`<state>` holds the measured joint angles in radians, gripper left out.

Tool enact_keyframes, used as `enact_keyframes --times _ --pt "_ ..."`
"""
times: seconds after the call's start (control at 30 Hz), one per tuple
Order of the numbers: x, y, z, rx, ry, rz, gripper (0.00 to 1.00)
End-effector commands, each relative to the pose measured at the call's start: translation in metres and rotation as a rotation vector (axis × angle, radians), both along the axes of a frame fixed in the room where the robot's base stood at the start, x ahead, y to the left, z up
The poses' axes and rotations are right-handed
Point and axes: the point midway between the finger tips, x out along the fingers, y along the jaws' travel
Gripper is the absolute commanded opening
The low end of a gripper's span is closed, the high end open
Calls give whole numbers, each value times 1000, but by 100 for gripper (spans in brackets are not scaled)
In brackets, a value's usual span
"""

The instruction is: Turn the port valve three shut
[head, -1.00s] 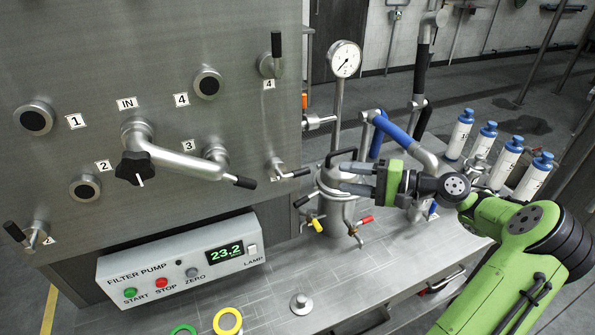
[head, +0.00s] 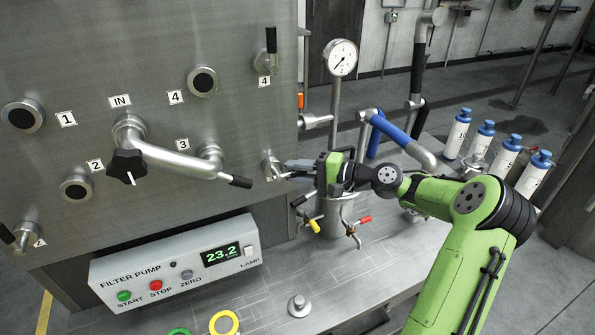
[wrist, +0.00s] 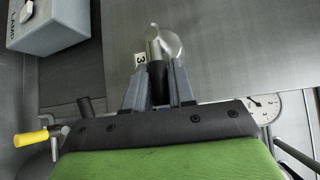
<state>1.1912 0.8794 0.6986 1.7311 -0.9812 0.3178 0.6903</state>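Port valve three (head: 271,168) is a metal valve with a black-gripped lever low on the right of the steel panel. In the head view its lever points right and is mostly hidden by my fingers. In the wrist view, valve three (wrist: 165,44) sits beside its "3" label (wrist: 140,58), with the black grip (wrist: 158,84) between my fingers. My gripper (head: 298,169) is at the lever, one finger on each side. It also shows in the wrist view (wrist: 158,78). The fingers look open, with narrow gaps beside the grip; contact is not clear.
A swing pipe (head: 180,160) with a black handle is left of the valve. Another lever valve (head: 268,58) is above. A pressure gauge (head: 342,58) on a post, a blue-handled pipe (head: 390,130) and small coloured taps (head: 358,228) are close to my arm.

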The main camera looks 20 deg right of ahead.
Motion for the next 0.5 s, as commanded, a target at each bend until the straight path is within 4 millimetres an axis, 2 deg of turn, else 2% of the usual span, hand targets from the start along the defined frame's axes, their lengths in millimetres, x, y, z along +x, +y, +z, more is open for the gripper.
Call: enact_keyframes --times 0.03,0.13,0.5 --pt "0 0 0 0 0 0 15" --pt "0 0 0 -1 1 0 0" --pt "0 0 0 -8 1 1 0"
